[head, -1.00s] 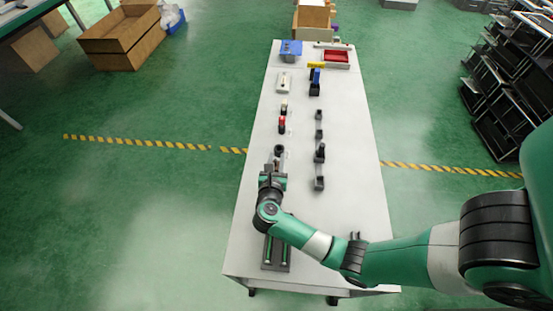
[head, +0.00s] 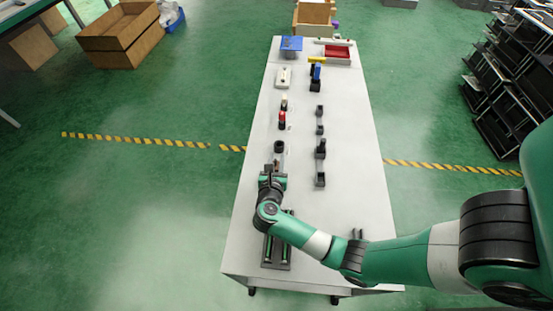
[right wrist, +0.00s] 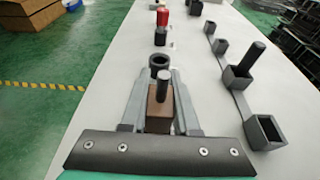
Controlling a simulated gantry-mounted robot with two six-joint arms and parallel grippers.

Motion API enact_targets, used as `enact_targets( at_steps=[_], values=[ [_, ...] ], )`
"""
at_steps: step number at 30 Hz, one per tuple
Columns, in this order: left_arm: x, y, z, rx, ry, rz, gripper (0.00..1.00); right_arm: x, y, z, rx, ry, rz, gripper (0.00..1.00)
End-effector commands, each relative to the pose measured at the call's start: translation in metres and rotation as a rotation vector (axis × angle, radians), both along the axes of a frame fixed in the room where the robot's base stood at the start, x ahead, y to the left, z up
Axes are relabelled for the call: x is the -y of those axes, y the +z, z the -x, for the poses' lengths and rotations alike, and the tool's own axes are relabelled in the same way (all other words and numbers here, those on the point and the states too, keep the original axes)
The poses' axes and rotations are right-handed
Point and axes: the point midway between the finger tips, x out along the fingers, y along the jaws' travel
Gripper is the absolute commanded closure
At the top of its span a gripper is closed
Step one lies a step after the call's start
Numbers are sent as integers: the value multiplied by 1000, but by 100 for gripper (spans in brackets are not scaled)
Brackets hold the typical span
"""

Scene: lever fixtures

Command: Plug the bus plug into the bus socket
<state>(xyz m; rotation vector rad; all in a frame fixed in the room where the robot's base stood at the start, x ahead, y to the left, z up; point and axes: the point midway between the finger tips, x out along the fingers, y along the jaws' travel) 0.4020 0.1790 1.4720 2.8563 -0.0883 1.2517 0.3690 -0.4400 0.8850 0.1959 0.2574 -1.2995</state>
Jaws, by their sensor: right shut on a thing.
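My right gripper (head: 272,174) is over the left side of the long white table. In the right wrist view its fingers (right wrist: 159,84) are shut on a brown block (right wrist: 159,107) with a dark round peg on top, which looks like the bus plug. A dark ring-shaped fitting (right wrist: 159,62) stands just beyond the fingertips, apart from the block; it also shows in the head view (head: 279,146). I cannot tell for sure whether it is the bus socket. My left gripper is not in view.
A row of grey square cups (right wrist: 267,131) runs along the right; a dark peg (right wrist: 252,58) stands in one. Red-topped (head: 282,118) and blue (head: 316,73) fixtures stand farther back. A rail fixture (head: 277,255) lies at the near end. Bare table (head: 345,200) lies right of the cups.

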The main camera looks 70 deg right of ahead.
Motion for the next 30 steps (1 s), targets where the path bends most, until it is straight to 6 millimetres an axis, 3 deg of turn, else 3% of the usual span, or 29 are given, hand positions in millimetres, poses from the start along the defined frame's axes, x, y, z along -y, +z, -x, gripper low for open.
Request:
enact_targets(
  at_steps=[10,11,16,25,30],
  values=[
    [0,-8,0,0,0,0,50,0,-10,0,0,0,0,100],
    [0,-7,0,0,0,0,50,0,-8,0,0,0,0,66],
    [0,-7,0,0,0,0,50,0,-8,0,0,0,0,36],
    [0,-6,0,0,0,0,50,-1,-7,0,0,1,0,36],
    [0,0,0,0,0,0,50,-20,0,4,1,5,0,36]
  ],
)
